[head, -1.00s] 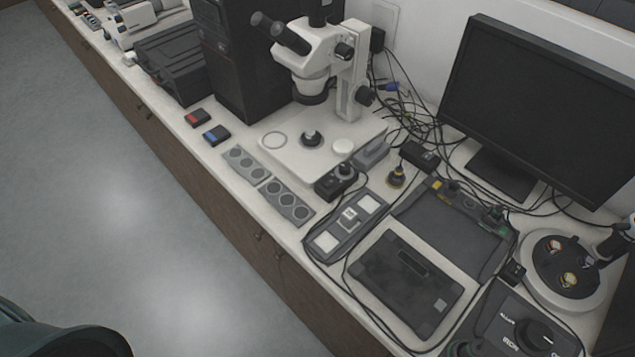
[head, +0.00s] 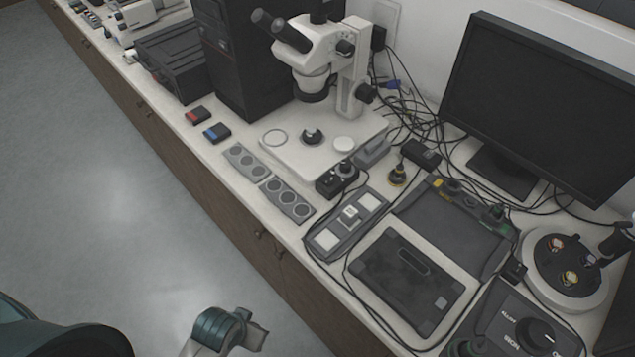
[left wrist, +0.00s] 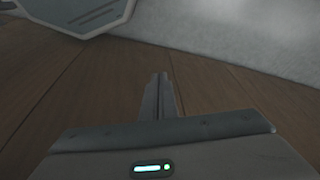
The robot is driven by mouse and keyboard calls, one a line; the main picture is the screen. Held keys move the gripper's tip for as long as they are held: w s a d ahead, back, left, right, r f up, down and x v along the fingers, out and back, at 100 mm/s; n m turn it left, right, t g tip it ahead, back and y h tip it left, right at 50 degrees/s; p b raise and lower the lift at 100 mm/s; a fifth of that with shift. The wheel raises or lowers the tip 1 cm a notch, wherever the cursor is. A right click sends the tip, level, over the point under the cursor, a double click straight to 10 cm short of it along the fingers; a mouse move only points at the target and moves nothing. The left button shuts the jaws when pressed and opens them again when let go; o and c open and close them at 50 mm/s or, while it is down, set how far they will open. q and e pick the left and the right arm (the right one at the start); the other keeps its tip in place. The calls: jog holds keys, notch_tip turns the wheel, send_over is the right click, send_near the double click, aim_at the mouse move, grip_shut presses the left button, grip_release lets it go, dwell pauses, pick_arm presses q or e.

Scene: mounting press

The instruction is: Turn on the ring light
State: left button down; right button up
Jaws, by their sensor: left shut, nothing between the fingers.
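A white stereo microscope (head: 318,65) stands on its pale base plate at the back middle of the bench. A dark ring (head: 314,92) surrounds its lower lens; I see no glow on it. A small black control box with a knob (head: 337,178) sits at the front right corner of the base plate. It looks like the ring light's control, but its switch is too small to read. My left gripper (left wrist: 160,82) is shut and empty in the left wrist view, with brown wooden panels before it, away from the control box. My right gripper is in neither view.
Grey hole trays (head: 287,199) and a dark slide holder (head: 347,223) lie near the bench front. A monitor (head: 545,105) and a dark round station (head: 566,270) stand right. Loose cables run between them. The floor (head: 110,200) beside the bench is clear.

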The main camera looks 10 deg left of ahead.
pick_arm(q)
jog(key=w+d+r+m+t+h, duration=0.1)
jog(key=w+r+t, duration=0.1)
jog(key=w+r, duration=0.4)
jog(key=w+d+r+m+t+h, duration=0.1)
jog(key=w+d+r+t, duration=0.1)
jog(key=w+r, duration=0.5)
jog(key=w+d+r+t+h, duration=0.1)
jog(key=w+d+r+t, duration=0.1)
jog(key=w+r, duration=0.5)
notch_tip(320, 180, up, 3)
jog(key=shift+f+m+t+h, duration=0.1)
jog(key=shift+m+t+h, duration=0.3)
jog(key=shift+t, duration=0.3)
jog(key=w+r+m+h, duration=0.2)
jog(key=w+r+h, duration=0.1)
jog(key=w+r, duration=0.2)
jog(key=shift+r+t+h, duration=0.4)
jog(key=shift+r, duration=0.15)
jog(key=shift+w+d, duration=0.15)
jog(key=shift+d, duration=0.05)
jog(key=p, duration=0.3)
send_over(329, 181)
jog(key=s+a, duration=0.2)
jog(key=s, duration=0.1)
notch_tip(329, 181, down, 3)
notch_tip(329, 181, down, 3)
jog(key=shift+w+f+p, duration=0.1)
jog(key=shift+p, duration=0.65)
jog(key=shift+f, duration=0.7)
